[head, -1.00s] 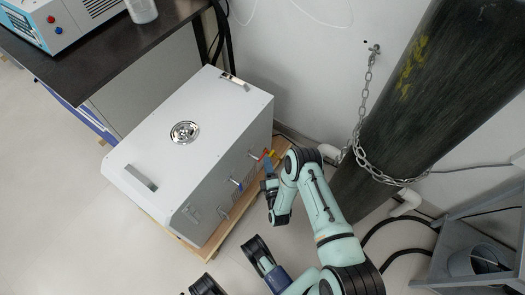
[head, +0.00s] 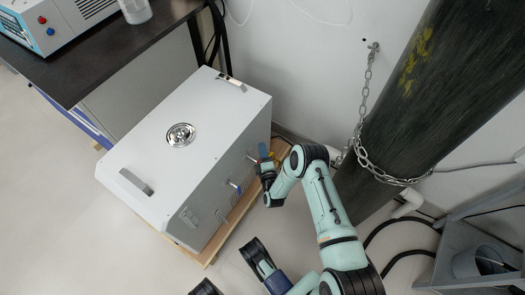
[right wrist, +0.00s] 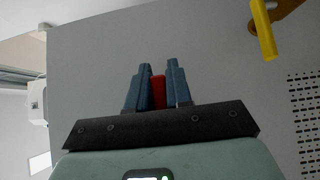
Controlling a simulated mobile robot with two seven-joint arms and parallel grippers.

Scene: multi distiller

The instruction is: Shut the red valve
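The red valve shows in the right wrist view as a red handle (right wrist: 158,92) between the two blue fingers of my right gripper (right wrist: 159,76). The fingers are close on both sides of it and look shut on it. In the head view my right gripper (head: 264,154) is at the side of the white distiller box (head: 205,130), by its far right corner, and hides the red handle. A yellow valve handle (right wrist: 263,28) is at the upper right in the wrist view.
A chained dark gas cylinder (head: 420,100) stands close on the right. A dark table (head: 100,60) is at the upper left. The floor in front of the box is clear.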

